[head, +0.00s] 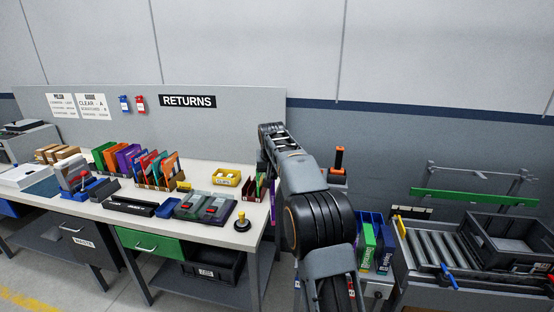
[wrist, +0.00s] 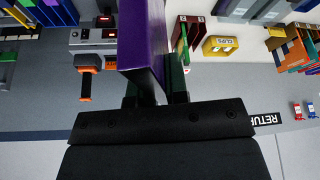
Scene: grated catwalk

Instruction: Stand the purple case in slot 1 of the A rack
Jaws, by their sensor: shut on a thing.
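The purple case (wrist: 143,38) is clamped in my gripper (wrist: 155,97) in the wrist view, its narrow edge and one broad side showing, reaching to the top of the picture. In the head view the arm hides most of the gripper and the case. A small brown rack (head: 251,190) with dark red cases stands at the table's right end, just left of the arm. It also shows beside the held case in the wrist view (wrist: 196,20). Two more racks of coloured cases (head: 157,172) stand further left. Rack letters and slot numbers are too small to read surely.
A yellow clips bin (head: 226,177) stands left of the small rack. Grey-green devices (head: 204,206) and a black-and-yellow knob (head: 242,222) lie at the table's front. Right of the arm are a blue holder with green cases (head: 374,243) and a roller conveyor (head: 433,252).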

